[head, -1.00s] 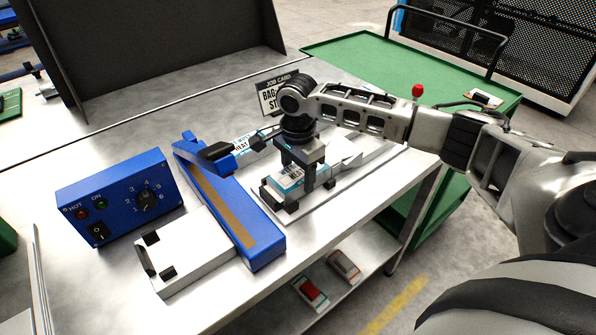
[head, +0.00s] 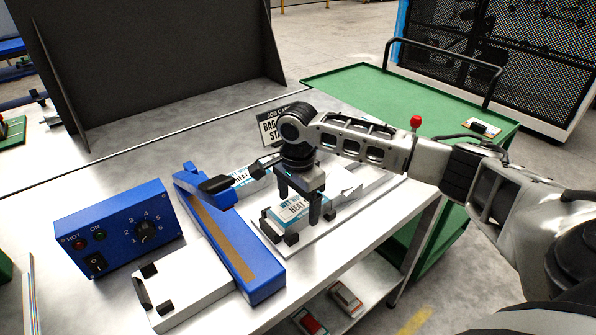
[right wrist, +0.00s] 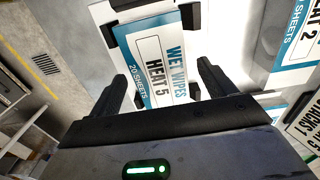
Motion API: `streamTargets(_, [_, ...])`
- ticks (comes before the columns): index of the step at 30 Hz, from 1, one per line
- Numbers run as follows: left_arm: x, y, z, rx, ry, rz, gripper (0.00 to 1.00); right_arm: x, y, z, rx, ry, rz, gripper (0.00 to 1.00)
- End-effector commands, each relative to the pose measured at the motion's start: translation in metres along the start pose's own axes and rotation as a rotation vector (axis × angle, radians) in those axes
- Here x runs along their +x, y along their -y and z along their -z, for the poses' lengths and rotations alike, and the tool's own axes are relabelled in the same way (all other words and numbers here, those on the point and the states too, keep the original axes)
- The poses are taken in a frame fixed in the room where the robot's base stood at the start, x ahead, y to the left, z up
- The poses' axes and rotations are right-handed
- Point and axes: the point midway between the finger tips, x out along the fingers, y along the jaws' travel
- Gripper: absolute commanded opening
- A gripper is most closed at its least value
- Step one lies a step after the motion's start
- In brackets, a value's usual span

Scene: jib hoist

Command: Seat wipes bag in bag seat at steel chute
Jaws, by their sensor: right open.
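A white and blue wipes bag (head: 281,214) lies flat between low black corner stops (head: 291,239) on a pale plate. In the right wrist view the bag (right wrist: 150,65) reads "WET WIPES HEAT 5", with black stops at its edges. My right gripper (head: 299,206) points down over it, open, with one finger on either side. Its fingers (right wrist: 161,78) stand clear of the bag in the right wrist view, with gaps on both sides. A pale metal piece (head: 346,182), perhaps the steel chute, is right of the gripper. My left gripper is not in view.
A blue heat sealer (head: 240,245) stands left of the bag, with a blue control box (head: 115,225) beyond. Another wipes bag (head: 250,174) lies behind, near the job card (head: 270,128). A green cart (head: 370,88) stands at the back right.

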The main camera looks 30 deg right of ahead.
Motion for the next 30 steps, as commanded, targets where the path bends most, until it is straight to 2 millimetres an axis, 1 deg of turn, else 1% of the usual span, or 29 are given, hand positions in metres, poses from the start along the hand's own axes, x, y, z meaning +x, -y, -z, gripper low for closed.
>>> streamTargets(9, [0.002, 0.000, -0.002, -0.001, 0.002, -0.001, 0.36, -0.076, 0.001, 0.000, -0.001, 0.000, 0.006, 0.83])
streamTargets(15, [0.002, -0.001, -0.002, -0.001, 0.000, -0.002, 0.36, -0.117, 0.001, -0.001, -0.001, 0.001, 0.004, 0.83])
streamTargets(18, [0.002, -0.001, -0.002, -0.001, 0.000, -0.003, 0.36, -0.131, 0.001, -0.001, -0.002, 0.001, 0.002, 0.83])
streamTargets(21, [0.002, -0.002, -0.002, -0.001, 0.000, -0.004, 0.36, -0.139, 0.000, -0.001, -0.001, 0.001, 0.001, 0.83])
streamTargets(25, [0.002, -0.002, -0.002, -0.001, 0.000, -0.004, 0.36, -0.143, 0.000, 0.000, -0.001, 0.001, -0.001, 0.83])
streamTargets(30, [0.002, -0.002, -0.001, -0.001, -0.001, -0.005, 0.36, -0.143, 0.000, 0.000, -0.001, 0.001, -0.001, 0.83])
